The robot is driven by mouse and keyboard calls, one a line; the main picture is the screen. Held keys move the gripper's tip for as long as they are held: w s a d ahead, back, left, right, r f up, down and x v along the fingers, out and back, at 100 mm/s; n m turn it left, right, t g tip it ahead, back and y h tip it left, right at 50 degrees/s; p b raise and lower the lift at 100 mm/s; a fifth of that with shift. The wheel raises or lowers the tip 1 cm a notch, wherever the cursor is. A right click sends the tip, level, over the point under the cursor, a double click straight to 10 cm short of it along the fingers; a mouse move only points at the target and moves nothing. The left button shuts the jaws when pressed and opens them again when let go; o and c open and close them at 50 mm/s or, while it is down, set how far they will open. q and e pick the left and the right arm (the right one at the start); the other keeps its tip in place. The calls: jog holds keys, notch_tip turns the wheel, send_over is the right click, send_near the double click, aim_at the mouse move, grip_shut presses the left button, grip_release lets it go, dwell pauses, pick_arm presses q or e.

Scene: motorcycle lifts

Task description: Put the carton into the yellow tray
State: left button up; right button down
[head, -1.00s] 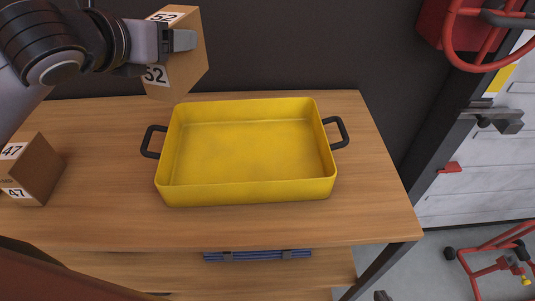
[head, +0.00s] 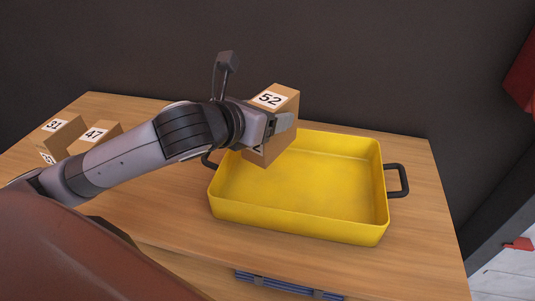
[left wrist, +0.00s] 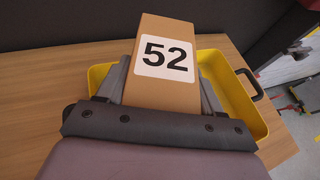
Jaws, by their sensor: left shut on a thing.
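My left gripper (head: 280,124) is shut on a brown carton (head: 284,98) labelled 52. The carton is held upright at the left back part of the yellow tray (head: 300,222), and it hides some of the tray's back left rim. The tray is empty in what shows of it, with dark handles at both ends. In the left wrist view the carton (left wrist: 165,92) stands between the two fingers (left wrist: 160,95), with the tray (left wrist: 237,97) behind and below it. My right gripper is in neither view.
The wooden table (head: 140,215) carries two other cartons at the left, labelled 31 (head: 62,132) and 47 (head: 97,135). A dark wall stands behind the table. Bare tabletop shows right of the tray. A blue item (head: 290,285) lies below the tabletop.

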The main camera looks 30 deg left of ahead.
aim_at(267, 154)
pick_arm(q)
notch_tip(267, 154, down, 10)
jog(key=shift+r+b, duration=0.15)
jog(key=shift+b, duration=0.65)
jog(key=o, duration=1.2)
jog(key=shift+f, duration=0.2)
